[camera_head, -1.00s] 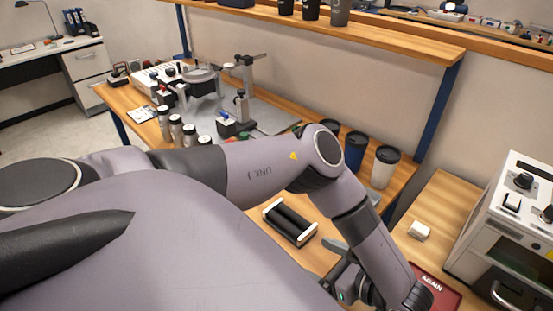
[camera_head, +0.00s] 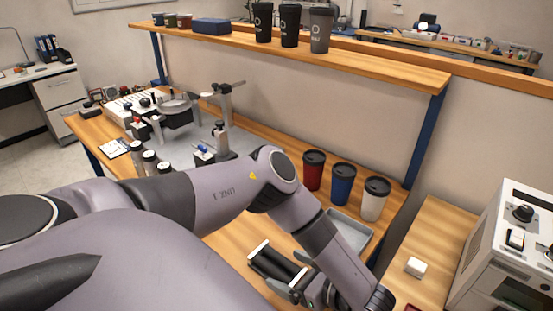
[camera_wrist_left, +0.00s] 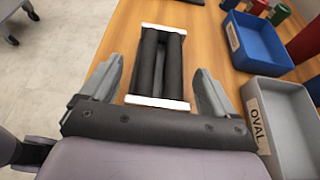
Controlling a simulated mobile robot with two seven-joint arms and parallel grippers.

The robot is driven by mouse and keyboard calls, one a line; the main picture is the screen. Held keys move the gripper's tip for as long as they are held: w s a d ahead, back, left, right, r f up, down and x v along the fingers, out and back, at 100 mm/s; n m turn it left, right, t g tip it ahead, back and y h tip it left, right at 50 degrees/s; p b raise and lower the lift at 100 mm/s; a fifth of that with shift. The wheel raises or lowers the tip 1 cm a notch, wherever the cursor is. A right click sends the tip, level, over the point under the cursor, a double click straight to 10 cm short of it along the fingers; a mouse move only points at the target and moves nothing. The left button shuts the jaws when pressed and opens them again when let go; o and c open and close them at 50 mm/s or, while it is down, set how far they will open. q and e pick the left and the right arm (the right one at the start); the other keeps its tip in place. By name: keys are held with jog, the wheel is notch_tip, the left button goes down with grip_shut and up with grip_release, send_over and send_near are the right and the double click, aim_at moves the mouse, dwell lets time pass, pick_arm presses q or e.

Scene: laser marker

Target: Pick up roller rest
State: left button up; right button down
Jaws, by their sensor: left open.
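The roller rest (camera_head: 277,265) has two dark rollers between white end pieces and lies on the wooden table near its front edge. It also shows in the left wrist view (camera_wrist_left: 146,62), lying lengthwise ahead of the gripper. My left gripper (camera_head: 297,276) is at the roller rest's right end in the head view. In the left wrist view, its two grey fingers (camera_wrist_left: 158,82) are spread wide, one on each side of the near white end, with gaps to both. The left gripper is open and empty. My right gripper is not in view.
A grey tray (camera_wrist_left: 285,128) labelled OVAL and a blue tray (camera_wrist_left: 262,45) lie right of the left gripper. Red, blue and white lidded cups (camera_head: 342,183) stand behind. A white machine (camera_head: 512,245) stands at the right. The table's front edge is close to the roller rest.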

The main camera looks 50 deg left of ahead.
aim_at(277, 267)
pick_arm(q)
jog(key=shift+x, duration=1.45)
jog(key=shift+w, duration=0.1)
jog(key=c, duration=1.3)
jog(key=shift+r, duration=0.15)
